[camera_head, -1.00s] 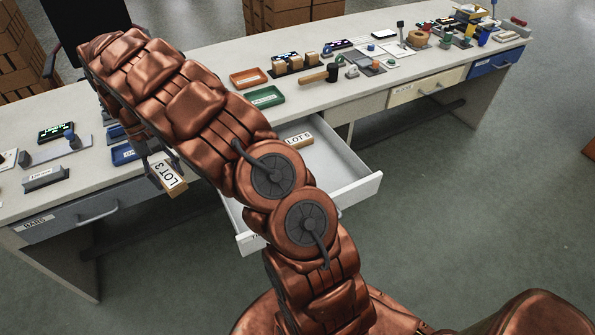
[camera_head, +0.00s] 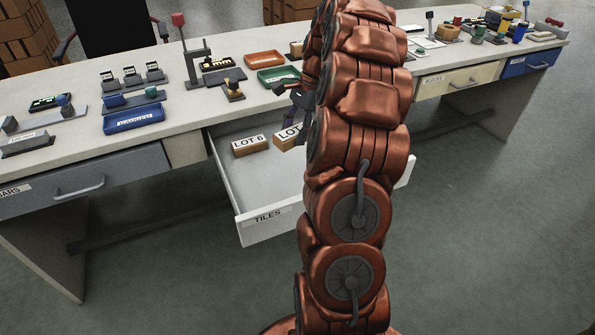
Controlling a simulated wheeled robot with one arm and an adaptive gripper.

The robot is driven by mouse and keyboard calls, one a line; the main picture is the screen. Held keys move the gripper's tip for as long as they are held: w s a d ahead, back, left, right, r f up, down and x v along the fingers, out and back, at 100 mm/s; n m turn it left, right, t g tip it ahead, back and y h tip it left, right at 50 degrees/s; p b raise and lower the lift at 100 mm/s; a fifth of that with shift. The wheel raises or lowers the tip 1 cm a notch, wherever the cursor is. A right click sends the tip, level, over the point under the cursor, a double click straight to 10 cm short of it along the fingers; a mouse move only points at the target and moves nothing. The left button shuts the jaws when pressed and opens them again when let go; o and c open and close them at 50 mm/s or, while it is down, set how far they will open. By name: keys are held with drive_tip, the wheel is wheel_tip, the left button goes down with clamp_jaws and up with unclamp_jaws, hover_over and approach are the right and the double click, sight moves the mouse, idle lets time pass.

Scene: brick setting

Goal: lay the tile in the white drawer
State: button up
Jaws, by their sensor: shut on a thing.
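The white drawer (camera_head: 228,178), labelled TILES, stands open below the worktop. A tan tile marked LOT 6 (camera_head: 250,147) lies inside it toward the back left. A second tan tile marked LOT (camera_head: 288,135) shows just right of it, tilted in the picture; my arm hides its number. My gripper (camera_head: 298,112) is over the drawer's back part, mostly behind my arm, and is shut on this second tile. I cannot tell whether the tile touches the drawer floor. The drawer's right part is hidden by my arm.
Behind the drawer, an orange tray (camera_head: 264,59), a green tray (camera_head: 278,76) and a stamp (camera_head: 233,90) stand on the worktop. A blue tray (camera_head: 134,118) is at the left. The drawer's front left floor is clear. A closed grey drawer (camera_head: 90,185) is further left.

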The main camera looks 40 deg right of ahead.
sight(310, 138)
drive_tip(key=s+d+f+m+b, duration=0.1)
drive_tip(key=s+d+f+m, duration=0.1)
drive_tip(key=shift+s+d+t+b, duration=0.25)
drive_tip(key=shift+s+t+b, duration=0.1)
drive_tip(key=shift+t, duration=0.05)
drive_tip(key=shift+s+d+f, duration=0.1)
drive_tip(key=shift+f, duration=0.05)
wheel_tip(310, 138, down, 10)
drive_tip(key=shift+r+b, duration=0.15)
drive_tip(key=shift+b, duration=0.85)
drive_tip(key=o, duration=1.2)
drive_tip(key=shift+o, duration=0.2)
drive_tip(key=p+v, duration=0.2)
drive_tip(key=v, duration=1)
drive_tip(key=shift+p, duration=0.3)
drive_tip(key=shift+a+r, duration=0.1)
drive_tip(key=shift+a, duration=0.15)
